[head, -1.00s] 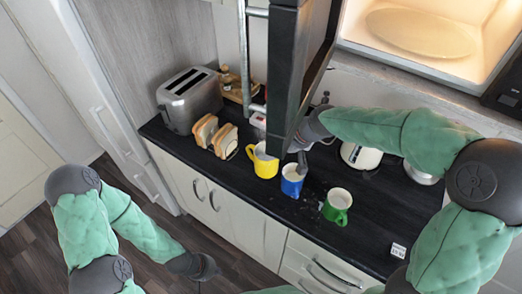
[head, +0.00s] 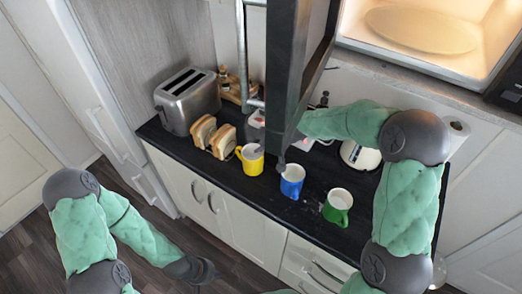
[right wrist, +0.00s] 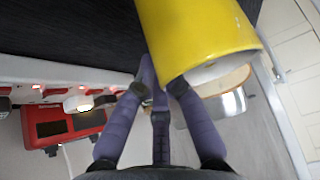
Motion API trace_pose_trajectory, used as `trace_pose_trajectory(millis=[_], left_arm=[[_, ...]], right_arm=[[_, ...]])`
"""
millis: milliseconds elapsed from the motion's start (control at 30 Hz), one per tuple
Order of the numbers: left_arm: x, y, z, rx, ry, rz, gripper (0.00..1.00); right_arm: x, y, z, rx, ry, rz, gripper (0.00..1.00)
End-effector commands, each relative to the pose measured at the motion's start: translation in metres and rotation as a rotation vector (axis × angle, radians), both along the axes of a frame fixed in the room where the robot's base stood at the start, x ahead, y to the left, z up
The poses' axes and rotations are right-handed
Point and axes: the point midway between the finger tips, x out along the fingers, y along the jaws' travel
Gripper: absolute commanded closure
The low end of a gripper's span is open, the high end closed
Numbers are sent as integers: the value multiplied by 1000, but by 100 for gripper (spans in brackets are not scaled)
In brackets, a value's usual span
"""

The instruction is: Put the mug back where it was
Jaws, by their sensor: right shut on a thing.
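The yellow mug (head: 251,160) is upright near the toast rack in the head view, its handle to the left. It fills the top of the right wrist view (right wrist: 195,35). My right gripper (right wrist: 160,88) has its fingertips at the mug's rim and is shut on it. In the head view that gripper is mostly hidden behind the dark open door. I cannot tell whether the mug touches the counter. A blue mug (head: 291,183) and a green mug (head: 337,207) stand to its right. My left gripper (head: 207,270) hangs low, away from the counter; its fingers are unclear.
A toast rack with bread (head: 213,137) and a silver toaster (head: 188,100) stand left of the yellow mug. The dark door (head: 293,75) hangs in front of my right forearm. A kettle-like white appliance (head: 360,156) is behind the mugs.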

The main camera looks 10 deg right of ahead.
Motion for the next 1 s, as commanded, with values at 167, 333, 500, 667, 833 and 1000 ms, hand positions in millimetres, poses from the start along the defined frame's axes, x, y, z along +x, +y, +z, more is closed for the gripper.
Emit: trace_pose_trajectory(millis=[167,333,500,667,833,1000], left_arm=[[0,0,-4,0,0,0,100],[0,0,-4,0,0,0,100],[0,0,-9,0,0,0,100],[0,0,-7,0,0,0,100],[0,0,-7,0,0,0,100],[0,0,-4,0,0,0,100]], right_arm=[[1,-1,-10,0,-5,-2,100],[1,-1,-10,0,-5,-2,100],[1,-1,-13,0,-6,-1,100],[0,0,-13,0,-3,-1,66],[0,0,-13,0,-3,-1,66],[0,0,-11,0,-3,-1,66]])
